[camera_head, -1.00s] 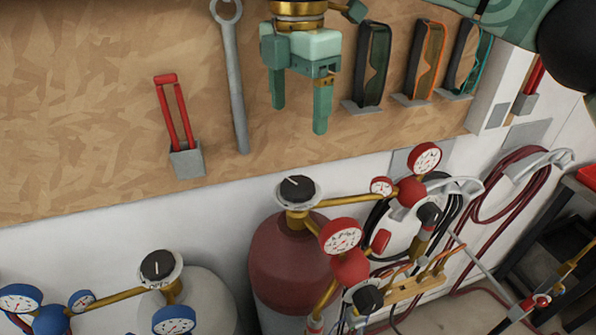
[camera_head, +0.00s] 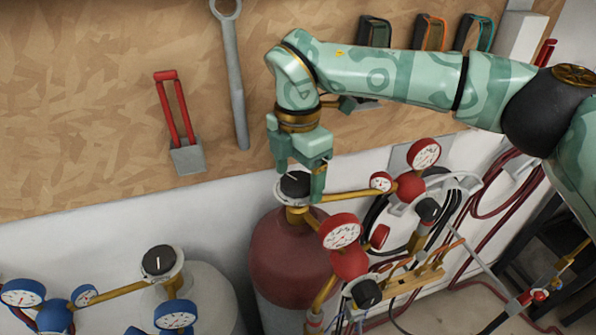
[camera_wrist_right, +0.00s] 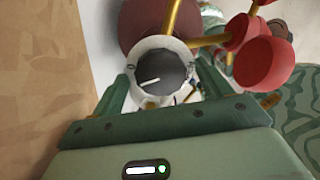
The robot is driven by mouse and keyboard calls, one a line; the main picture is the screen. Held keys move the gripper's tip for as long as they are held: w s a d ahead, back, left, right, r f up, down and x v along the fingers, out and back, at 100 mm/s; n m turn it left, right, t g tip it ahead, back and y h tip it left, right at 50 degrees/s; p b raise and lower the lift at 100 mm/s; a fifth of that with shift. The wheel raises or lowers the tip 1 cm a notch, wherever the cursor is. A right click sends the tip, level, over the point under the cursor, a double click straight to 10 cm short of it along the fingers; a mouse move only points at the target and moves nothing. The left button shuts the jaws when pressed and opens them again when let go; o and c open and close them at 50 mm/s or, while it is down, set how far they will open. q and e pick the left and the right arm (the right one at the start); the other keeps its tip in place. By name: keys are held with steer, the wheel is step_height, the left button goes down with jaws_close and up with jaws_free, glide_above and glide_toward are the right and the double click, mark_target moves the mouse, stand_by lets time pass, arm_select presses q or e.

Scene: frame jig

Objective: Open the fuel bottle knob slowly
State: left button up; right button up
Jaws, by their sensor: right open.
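The red fuel bottle (camera_head: 280,262) stands against the wall in the head view, with a black knob (camera_head: 292,183) on its top. My right gripper (camera_head: 299,184) is open, pointing down, with its fingers at the two sides of this knob. In the right wrist view the knob (camera_wrist_right: 163,72) shows a white mark line and a pale ring, and it lies between and a little beyond the fingertips (camera_wrist_right: 160,85). I cannot tell whether a finger touches it. My left gripper is not in view.
A brass pipe runs right from the knob to red gauges (camera_head: 341,232). A white bottle (camera_head: 208,292) with its own black knob (camera_head: 159,262) and blue gauges (camera_head: 22,293) stands at left. A wrench (camera_head: 233,80) and red-handled tool (camera_head: 182,115) hang on the board.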

steer(key=c, duration=1)
